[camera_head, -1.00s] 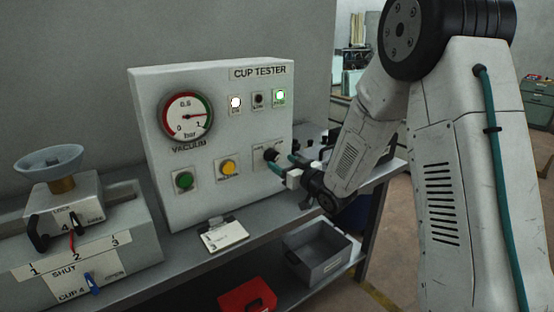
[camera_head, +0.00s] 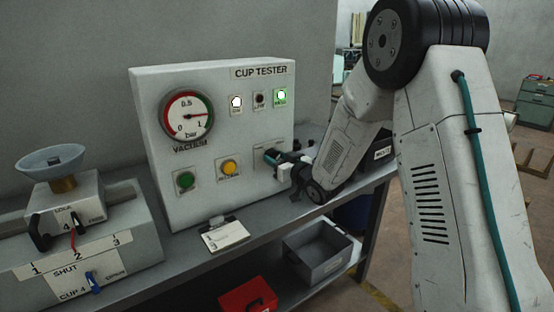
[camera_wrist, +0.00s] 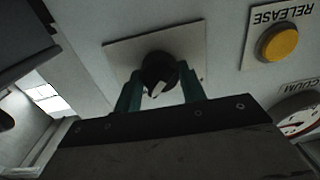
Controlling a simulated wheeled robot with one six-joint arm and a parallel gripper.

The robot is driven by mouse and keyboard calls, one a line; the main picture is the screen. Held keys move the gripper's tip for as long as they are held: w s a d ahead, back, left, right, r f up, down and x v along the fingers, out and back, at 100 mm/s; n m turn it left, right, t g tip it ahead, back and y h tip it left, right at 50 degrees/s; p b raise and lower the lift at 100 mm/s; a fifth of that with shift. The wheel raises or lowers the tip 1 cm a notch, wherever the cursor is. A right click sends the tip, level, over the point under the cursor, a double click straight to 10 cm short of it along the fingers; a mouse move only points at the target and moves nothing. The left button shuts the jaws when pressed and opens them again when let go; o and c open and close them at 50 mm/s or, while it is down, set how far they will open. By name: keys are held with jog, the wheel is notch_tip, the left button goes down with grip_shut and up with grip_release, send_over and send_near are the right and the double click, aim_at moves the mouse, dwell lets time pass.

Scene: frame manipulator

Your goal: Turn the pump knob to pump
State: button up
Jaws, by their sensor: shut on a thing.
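The pump knob (camera_wrist: 158,73) is a black round knob with a white pointer, on a pale plate (camera_wrist: 190,42) of the tester panel. In the wrist view my gripper (camera_wrist: 158,88) has its two teal fingers on either side of the knob, closed on it. The pointer slants toward the lower left in that view. In the head view my gripper (camera_head: 275,157) is at the lower right of the white cup tester box (camera_head: 225,115), and it hides most of the knob and its plate lettering.
A yellow release button (camera_head: 229,168) and a green button (camera_head: 185,181) sit left of the knob. The vacuum gauge (camera_head: 187,114) is above them. A clipboard card (camera_head: 225,236) lies on the bench in front. A grey bin (camera_head: 318,252) is below.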

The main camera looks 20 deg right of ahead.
jog(key=n, duration=0.4)
jog(key=shift+n, duration=0.3)
jog(key=n, duration=0.8)
jog(key=shift+n+h, duration=0.3)
jog(key=shift+n, duration=2.1)
jog(key=shift+s, duration=0.1)
jog(key=o, duration=1)
jog(key=shift+c, duration=0.2)
